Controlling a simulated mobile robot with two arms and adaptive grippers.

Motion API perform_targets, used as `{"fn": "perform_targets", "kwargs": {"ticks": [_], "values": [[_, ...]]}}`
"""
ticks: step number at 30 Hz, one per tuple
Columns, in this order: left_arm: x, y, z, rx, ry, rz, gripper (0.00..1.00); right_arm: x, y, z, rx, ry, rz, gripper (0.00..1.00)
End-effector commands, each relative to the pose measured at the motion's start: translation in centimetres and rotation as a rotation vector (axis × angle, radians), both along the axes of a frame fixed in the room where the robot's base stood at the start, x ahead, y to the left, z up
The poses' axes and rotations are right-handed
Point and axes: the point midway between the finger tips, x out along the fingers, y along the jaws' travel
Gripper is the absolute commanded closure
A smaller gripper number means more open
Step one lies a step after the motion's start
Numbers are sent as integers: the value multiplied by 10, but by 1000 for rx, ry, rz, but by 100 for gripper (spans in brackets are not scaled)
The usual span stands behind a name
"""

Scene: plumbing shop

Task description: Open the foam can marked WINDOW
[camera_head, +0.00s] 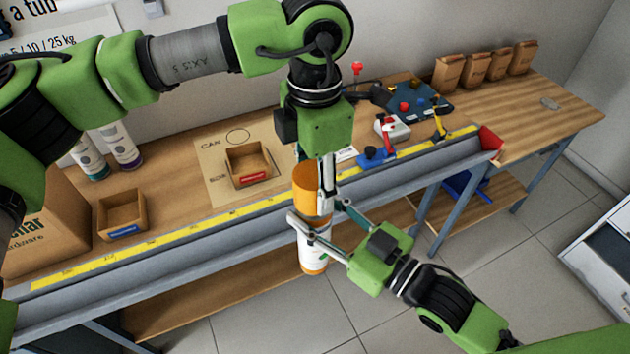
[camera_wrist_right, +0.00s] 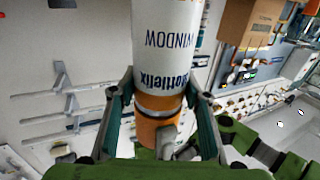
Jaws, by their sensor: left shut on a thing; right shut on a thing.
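The foam can (camera_head: 313,252) hangs upright in front of the bench, white with orange at its lower end. In the right wrist view its white body reads WINDOW (camera_wrist_right: 168,40), upside down in the picture. My right gripper (camera_head: 318,236) is shut around the can's upper part; its fingers flank the can in the wrist view. Above it, the orange cap (camera_head: 306,188) sits in line with the can. My left gripper (camera_head: 318,178) comes down from above and is shut on the cap. I cannot tell whether cap and can are apart; the fingers hide the join.
The bench holds a small red-labelled box (camera_head: 250,168) on a CAN template sheet (camera_head: 215,185), a blue-labelled box (camera_head: 122,214), two white cans (camera_head: 122,148) and a red-and-blue clamp tool (camera_head: 377,155). A yellow tape strip (camera_head: 190,225) runs along the front edge. Paper bags (camera_head: 475,68) stand far right.

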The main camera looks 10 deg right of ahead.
Motion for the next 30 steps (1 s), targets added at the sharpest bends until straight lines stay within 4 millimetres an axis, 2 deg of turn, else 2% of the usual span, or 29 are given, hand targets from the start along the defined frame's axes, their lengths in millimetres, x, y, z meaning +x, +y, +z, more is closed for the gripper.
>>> {"fn": "perform_targets", "kwargs": {"ticks": [15, 30], "values": [[0, 0, 18, 0, 0, -1, 81, 0, 0, 3, 4, -6, 1, 100], [0, 0, 26, -1, -1, -1, 81, 0, 0, 3, 4, -6, 1, 100]]}}
